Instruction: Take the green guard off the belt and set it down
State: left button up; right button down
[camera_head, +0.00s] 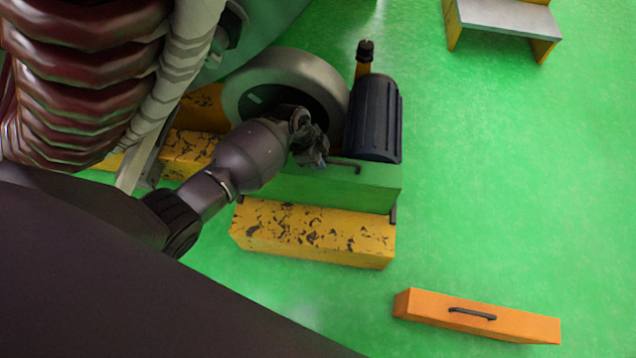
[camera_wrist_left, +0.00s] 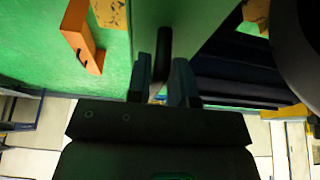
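The green guard (camera_head: 375,196) is a box-like cover with a dark bar handle (camera_head: 346,164) on it. It sits above a worn yellow block, beside the dark ribbed motor (camera_head: 374,118) and the large grey wheel (camera_head: 285,80). My left gripper (camera_head: 320,158) is at the left end of the handle. In the left wrist view, the handle (camera_wrist_left: 165,45) runs between the two fingers of the gripper (camera_wrist_left: 165,82), on the green guard (camera_wrist_left: 185,20). The fingers look apart, with a gap beside the handle. The belt is not clearly visible. My right gripper is not in view.
An orange box with a black handle (camera_head: 477,316) lies on the green floor at the lower right. A grey-topped yellow step (camera_head: 505,17) stands at the upper right. Large red coils (camera_head: 85,80) fill the upper left. The floor right of the guard is clear.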

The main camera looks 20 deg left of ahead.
pick_arm(q)
grip_shut()
jog(key=shift+r, duration=0.1)
